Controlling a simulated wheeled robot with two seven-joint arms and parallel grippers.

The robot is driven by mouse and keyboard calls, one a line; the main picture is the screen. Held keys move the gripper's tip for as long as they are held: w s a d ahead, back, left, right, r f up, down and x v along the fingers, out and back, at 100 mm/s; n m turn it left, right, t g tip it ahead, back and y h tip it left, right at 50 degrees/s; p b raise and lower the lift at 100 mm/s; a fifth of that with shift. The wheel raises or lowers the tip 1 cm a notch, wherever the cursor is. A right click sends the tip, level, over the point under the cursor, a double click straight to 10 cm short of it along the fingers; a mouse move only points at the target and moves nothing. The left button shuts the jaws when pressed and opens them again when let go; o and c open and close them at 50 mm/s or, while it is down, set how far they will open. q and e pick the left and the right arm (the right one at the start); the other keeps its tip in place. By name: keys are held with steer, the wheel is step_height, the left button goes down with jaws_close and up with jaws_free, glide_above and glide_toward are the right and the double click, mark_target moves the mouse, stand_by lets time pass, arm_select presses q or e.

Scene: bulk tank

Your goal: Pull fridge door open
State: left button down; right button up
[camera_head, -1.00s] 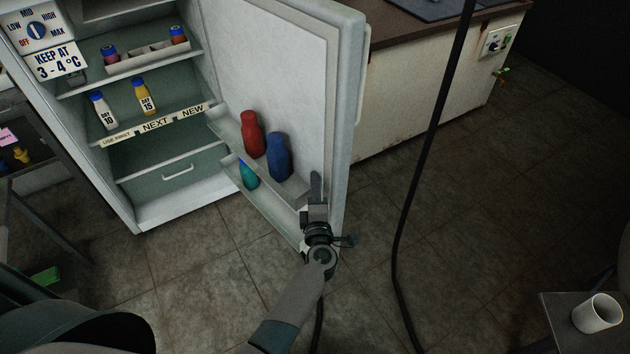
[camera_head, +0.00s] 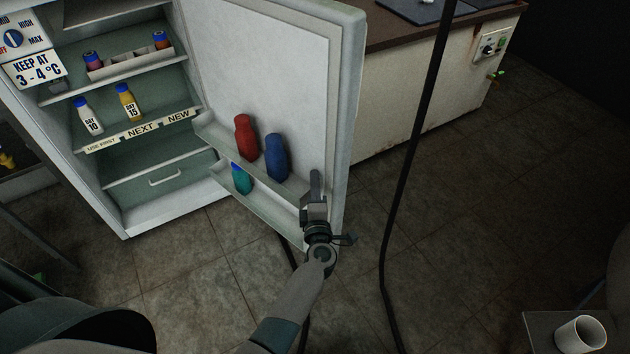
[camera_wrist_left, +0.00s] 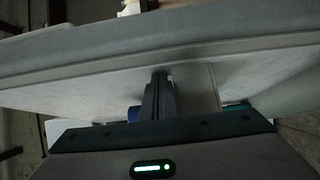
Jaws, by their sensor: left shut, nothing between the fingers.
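The fridge door (camera_head: 262,70) stands wide open, swung out to the right of the fridge body (camera_head: 160,222). Its inner face and bottle racks show in the head view. My left gripper (camera_head: 316,182) is shut and empty at the inner side of the door, near its lower free edge. In the left wrist view, my left gripper's fingers (camera_wrist_left: 158,92) point at the pale inner face of the door (camera_wrist_left: 80,83), close to it. I cannot tell whether they touch it. My right gripper is not in view.
The door racks hold a red bottle (camera_head: 246,138), a blue bottle (camera_head: 276,158) and a teal bottle (camera_head: 242,180). A worn counter (camera_head: 425,100) stands behind the door. A black hose (camera_head: 408,180) hangs to the floor. A white mug (camera_head: 581,336) is at lower right.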

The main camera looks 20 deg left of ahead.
arm_select(q)
steer(key=p+v, duration=0.1)
steer(key=v, duration=0.6)
steer(key=shift+s, duration=0.25)
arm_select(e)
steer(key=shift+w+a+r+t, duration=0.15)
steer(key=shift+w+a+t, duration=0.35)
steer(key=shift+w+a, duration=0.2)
arm_select(q)
steer(key=shift+d, duration=0.1)
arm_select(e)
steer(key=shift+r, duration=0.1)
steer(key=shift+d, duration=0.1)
